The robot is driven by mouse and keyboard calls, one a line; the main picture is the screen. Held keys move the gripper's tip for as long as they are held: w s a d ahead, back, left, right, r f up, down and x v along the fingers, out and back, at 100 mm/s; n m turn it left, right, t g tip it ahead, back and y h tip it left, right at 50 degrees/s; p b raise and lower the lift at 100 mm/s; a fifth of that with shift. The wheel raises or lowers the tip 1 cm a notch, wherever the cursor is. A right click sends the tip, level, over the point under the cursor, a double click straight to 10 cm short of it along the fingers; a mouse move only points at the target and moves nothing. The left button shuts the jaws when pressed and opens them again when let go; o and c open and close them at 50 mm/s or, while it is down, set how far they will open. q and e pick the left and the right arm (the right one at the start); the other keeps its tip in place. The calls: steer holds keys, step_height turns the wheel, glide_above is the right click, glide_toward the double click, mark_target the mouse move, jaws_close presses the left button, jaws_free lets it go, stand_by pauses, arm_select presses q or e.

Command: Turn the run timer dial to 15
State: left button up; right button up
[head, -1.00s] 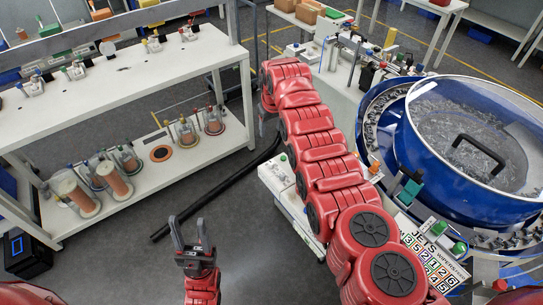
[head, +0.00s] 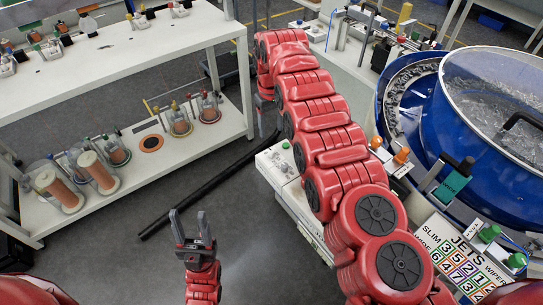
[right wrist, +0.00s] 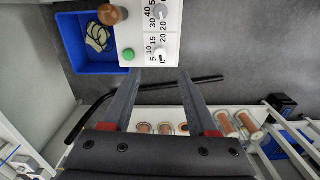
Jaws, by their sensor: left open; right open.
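The right wrist view shows a white control box with a small white dial (right wrist: 160,53) ringed by numbers, among them 5, 10, 15 and 20. A second white dial (right wrist: 161,12) with larger numbers is above it. I cannot read which is the run timer or where either points. My right gripper (right wrist: 153,80) is open and empty, its fingertips a little short of the box's near edge. My left gripper (head: 190,213) is open and empty over the floor.
A green button (right wrist: 128,54) and a brown knob (right wrist: 110,14) are left of the dials. A blue bin (right wrist: 83,58) is beside the box. A big blue bowl feeder (head: 445,170) stands right. A white shelf (head: 190,160) with spools stands left.

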mark_target(271, 151)
step_height(271, 151, down, 7)
steer(key=b, duration=0.6)
steer(key=shift+f, duration=1.2)
jaws_close()
